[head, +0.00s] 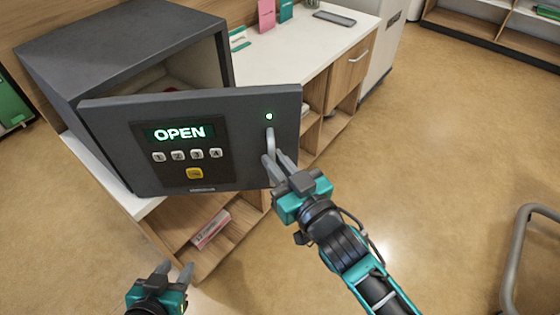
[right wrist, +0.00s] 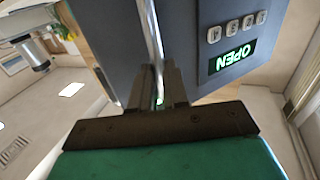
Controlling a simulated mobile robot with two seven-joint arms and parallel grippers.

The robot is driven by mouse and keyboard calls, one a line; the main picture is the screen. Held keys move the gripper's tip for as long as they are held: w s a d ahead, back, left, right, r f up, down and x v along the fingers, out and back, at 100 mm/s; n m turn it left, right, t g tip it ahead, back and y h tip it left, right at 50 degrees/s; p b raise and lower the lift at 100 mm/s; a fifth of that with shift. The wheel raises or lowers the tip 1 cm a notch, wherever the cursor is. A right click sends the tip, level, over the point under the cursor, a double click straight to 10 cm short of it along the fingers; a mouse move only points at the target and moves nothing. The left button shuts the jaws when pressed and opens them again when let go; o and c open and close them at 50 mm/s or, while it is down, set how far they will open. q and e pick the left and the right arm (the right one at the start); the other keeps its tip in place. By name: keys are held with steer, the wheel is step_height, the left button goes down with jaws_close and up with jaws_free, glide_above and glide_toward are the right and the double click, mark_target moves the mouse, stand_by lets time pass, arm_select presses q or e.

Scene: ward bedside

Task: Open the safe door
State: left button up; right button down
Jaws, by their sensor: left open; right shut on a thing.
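The dark grey safe (head: 120,45) stands on a white-topped wooden cabinet in the head view. Its door (head: 240,115) is ajar, swung out to the front, with a gap showing part of the inside. The door's display (head: 180,133) reads OPEN, and a small green light is lit above the handle. My right gripper (head: 272,158) is shut on the door's grey bar handle (head: 270,138). In the right wrist view the handle (right wrist: 152,40) runs down between the fingers. My left gripper (head: 174,270) is open and empty, low in front of the cabinet, apart from the door.
The cabinet top (head: 300,50) holds pink and teal cards and a phone (head: 334,18) at the back. A red and white box (head: 211,229) lies on a lower shelf. A grey metal rail (head: 518,255) stands at the right. The floor between is clear.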

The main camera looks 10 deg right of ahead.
steer(key=c, duration=1.2)
jaws_free()
steer(key=shift+s+a+r, duration=0.1)
steer(key=shift+s+a, duration=0.1)
steer(key=shift+a, duration=0.7)
steer(key=shift+o, duration=0.4)
steer(key=shift+d, duration=0.15)
